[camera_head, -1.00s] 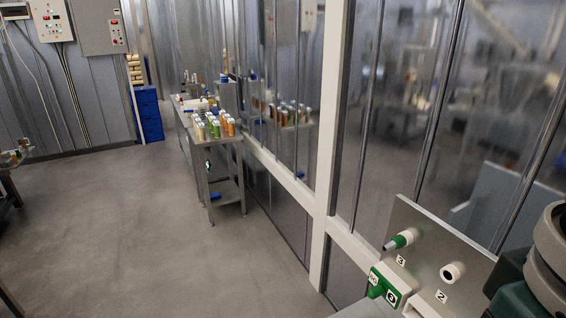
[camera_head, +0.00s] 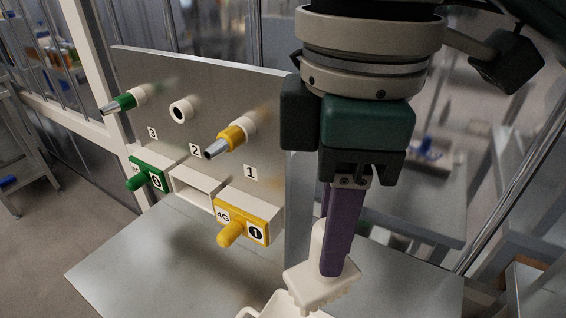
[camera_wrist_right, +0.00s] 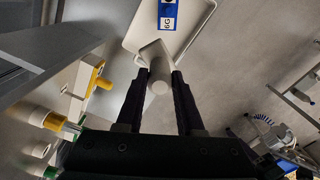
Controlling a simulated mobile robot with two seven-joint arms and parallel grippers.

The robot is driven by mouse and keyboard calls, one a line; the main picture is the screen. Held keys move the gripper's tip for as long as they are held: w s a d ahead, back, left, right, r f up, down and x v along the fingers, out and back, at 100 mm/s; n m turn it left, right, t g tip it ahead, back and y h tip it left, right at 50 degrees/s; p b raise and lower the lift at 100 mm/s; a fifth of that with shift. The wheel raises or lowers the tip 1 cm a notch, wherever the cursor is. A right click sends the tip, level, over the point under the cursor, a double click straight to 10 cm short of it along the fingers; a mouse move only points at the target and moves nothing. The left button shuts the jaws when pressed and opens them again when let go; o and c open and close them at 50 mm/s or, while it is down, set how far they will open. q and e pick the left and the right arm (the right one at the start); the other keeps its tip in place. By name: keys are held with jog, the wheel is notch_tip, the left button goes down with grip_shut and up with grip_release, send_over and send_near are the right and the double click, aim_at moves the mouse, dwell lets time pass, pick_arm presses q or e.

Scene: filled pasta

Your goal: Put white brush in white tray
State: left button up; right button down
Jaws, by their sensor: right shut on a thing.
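My right gripper (camera_head: 338,258) points down with its dark fingers shut on the white brush (camera_head: 312,284). The brush's handle stands upright by the fingers and its wide bristled head is at the bottom. In the right wrist view the brush (camera_wrist_right: 157,62) shows between the fingertips (camera_wrist_right: 159,82). The white tray (camera_head: 256,306) is cut off at the bottom of the head view, just below and left of the brush. In the right wrist view the tray (camera_wrist_right: 133,32) lies past the brush and holds a blue block marked 6G. The gap between brush and tray is unclear. My left gripper is not seen.
An upright metal panel (camera_head: 215,95) stands left of my right gripper, with green and yellow nozzles sticking out. A green block (camera_head: 150,180) and a yellow block (camera_head: 244,222) sit in slots at its foot.

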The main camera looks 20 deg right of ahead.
aim_at(293, 287)
jog(key=f+n+b, duration=0.2)
jog(key=f+b, duration=0.1)
jog(key=w+a+f+n+b, duration=0.1)
jog(key=f+n+b, duration=0.1)
jog(key=f+b, duration=0.2)
jog(key=w+a+f+n+b, duration=0.1)
jog(key=f+n+b, duration=0.1)
jog(key=f+b, duration=0.1)
jog(key=shift+a+f, duration=0.2)
jog(key=shift+f, duration=0.2)
pick_arm(q)
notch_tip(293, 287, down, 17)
jog(key=b, duration=0.4)
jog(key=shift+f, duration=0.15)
pick_arm(e)
notch_tip(293, 287, down, 20)
jog(key=shift+r, duration=0.25)
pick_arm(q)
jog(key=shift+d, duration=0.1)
pick_arm(e)
jog(key=shift+f, duration=0.1)
